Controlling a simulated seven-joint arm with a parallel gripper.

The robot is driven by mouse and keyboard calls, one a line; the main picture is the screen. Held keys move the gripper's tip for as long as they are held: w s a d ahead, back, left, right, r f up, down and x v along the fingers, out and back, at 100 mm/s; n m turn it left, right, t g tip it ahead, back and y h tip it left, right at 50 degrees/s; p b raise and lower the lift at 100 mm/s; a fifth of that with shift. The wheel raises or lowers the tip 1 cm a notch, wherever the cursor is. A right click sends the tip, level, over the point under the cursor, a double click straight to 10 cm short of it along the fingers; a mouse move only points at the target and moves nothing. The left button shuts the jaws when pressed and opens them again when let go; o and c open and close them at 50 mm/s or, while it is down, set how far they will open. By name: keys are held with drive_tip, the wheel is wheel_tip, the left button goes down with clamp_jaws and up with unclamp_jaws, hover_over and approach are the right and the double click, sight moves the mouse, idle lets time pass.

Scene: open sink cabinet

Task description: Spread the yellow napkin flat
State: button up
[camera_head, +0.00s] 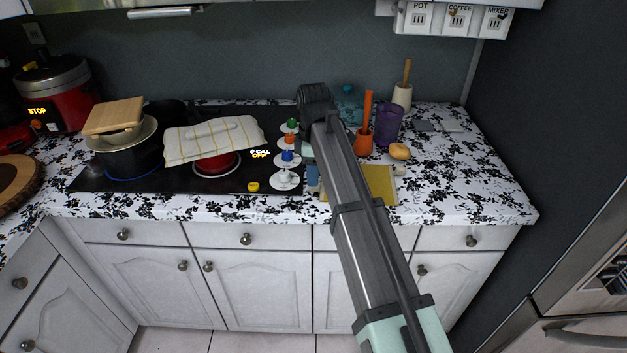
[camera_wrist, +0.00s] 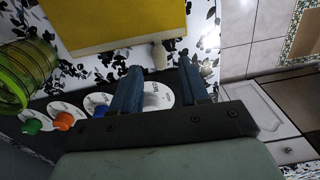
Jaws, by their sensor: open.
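The yellow napkin (camera_head: 380,185) lies on the counter right of the stove, near the front edge. My arm hides its left part in the head view. In the wrist view the napkin (camera_wrist: 115,20) shows as a smooth yellow sheet with a straight, paler edge facing my gripper; I cannot tell how many layers it has. My gripper (camera_wrist: 160,75) is open, with its two blue fingers apart and nothing seen held between them. It is on the stove side of the napkin. In the head view a blue finger (camera_head: 312,175) shows left of the napkin.
Stove markers with green (camera_head: 291,124), orange (camera_head: 290,139) and blue (camera_head: 287,155) knobs stand left of my gripper. A small pale object (camera_wrist: 161,55) lies between napkin and fingers. An orange cup (camera_head: 364,142), purple tumbler (camera_head: 389,124) and bread roll (camera_head: 400,151) stand behind the napkin.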

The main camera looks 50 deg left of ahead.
drive_tip(key=shift+f, duration=1.65)
clamp_jaws()
